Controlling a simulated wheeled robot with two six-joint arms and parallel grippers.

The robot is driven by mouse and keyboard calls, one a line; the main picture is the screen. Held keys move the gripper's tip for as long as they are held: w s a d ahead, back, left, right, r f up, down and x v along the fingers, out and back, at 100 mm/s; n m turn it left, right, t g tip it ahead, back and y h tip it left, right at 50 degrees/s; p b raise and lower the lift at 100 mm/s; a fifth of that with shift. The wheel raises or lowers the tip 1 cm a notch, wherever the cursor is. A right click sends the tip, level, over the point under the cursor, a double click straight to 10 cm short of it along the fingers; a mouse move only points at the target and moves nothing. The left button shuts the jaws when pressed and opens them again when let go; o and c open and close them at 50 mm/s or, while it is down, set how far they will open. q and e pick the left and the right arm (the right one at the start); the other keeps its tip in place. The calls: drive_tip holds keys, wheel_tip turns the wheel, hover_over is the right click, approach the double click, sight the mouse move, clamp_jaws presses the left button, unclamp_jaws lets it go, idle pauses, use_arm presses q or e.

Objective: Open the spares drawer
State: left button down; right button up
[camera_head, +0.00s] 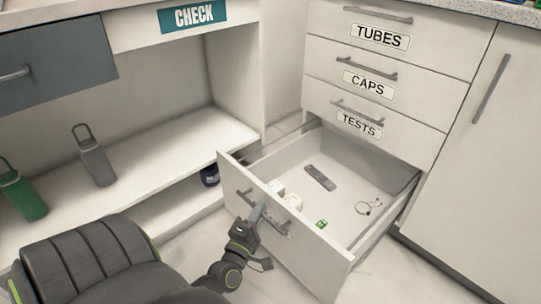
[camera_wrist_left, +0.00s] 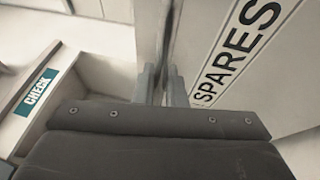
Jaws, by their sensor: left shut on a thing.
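The spares drawer (camera_head: 318,262) is the lowest drawer of the white cabinet and stands pulled well out, its inside in plain sight. Its SPARES label (camera_wrist_left: 235,55) reads in the left wrist view; in the head view my gripper hides most of it. The grey bar handle (camera_head: 243,197) is on the drawer front. My left gripper (camera_head: 258,214) is at this handle, its fingers (camera_wrist_left: 163,84) closed around the bar in the left wrist view. My right gripper is in neither view.
Drawers above are shut. A grey bottle (camera_head: 95,160) and green bottle (camera_head: 24,195) stand on the left shelf.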

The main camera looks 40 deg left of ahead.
use_arm(q)
drive_tip(key=shift+s, duration=1.05)
drive_tip(key=c, duration=1.5)
unclamp_jaws()
drive_tip(key=v, duration=1.7)
drive_tip(key=shift+s, duration=0.2)
drive_tip(key=shift+f, duration=0.15)
